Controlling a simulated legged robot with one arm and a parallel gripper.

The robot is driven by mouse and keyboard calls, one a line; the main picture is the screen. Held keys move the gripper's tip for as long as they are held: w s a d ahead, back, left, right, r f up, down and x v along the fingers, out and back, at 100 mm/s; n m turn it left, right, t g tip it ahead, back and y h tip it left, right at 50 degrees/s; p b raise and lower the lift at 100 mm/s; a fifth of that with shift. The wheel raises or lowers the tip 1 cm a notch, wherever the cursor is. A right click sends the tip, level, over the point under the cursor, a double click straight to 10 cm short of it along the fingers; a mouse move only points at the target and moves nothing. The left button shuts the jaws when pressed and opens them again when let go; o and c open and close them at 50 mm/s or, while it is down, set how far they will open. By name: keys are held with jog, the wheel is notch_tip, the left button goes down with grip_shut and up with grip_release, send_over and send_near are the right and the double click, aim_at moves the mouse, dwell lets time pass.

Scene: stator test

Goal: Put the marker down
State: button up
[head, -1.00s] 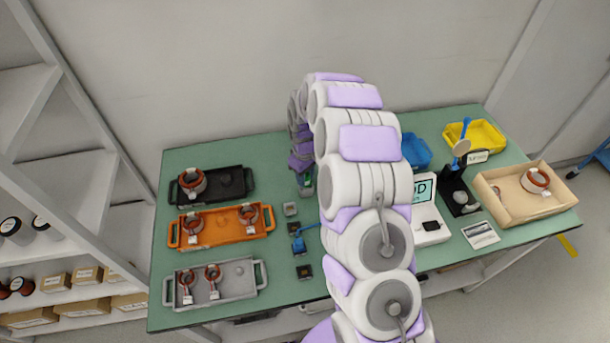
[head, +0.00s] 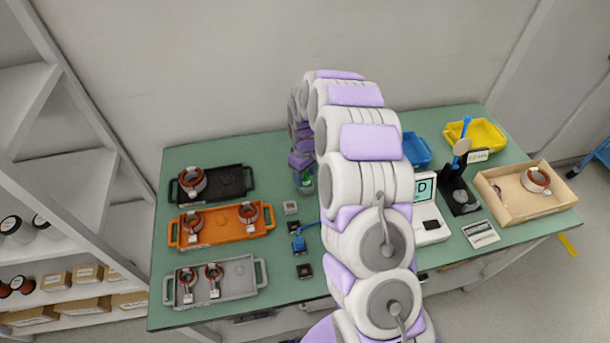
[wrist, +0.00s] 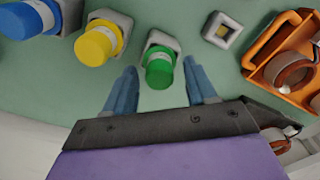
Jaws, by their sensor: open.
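A marker with a green cap (wrist: 159,68) stands in a pale grey square holder (wrist: 163,42) in the wrist view. My gripper (wrist: 160,88) is open. Its two blue fingers are on either side of the green marker with clear gaps, and neither visibly touches it. A yellow-capped marker (wrist: 97,45) and a blue-capped one (wrist: 22,20) are in the row to its left. In the head view, a bit of green (head: 308,180) shows below the wrist; my arm hides most of that area.
A small square holder (wrist: 222,30) with a yellowish centre and an orange tray (wrist: 262,50) with copper-wound parts are to the right in the wrist view. In the head view, black (head: 237,195) and grey (head: 237,285) trays are left; a wooden box (head: 505,212) is right.

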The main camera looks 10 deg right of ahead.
notch_tip(320, 180, up, 11)
jog(key=p, duration=0.2)
jog(key=s+a+r+m, duration=0.1)
jog(key=s+r, duration=0.7)
jog(key=s+r+m+g, duration=0.1)
jog(key=s+r+m, duration=0.2)
jog(key=s, duration=1.4)
jog(key=s+d+r+m, duration=0.1)
jog(key=s+r+m, duration=0.2)
jog(key=s, duration=1.4)
jog(key=shift+s+r+g, duration=0.15)
jog(key=shift+r+g, duration=0.2)
jog(key=shift+g, duration=0.05)
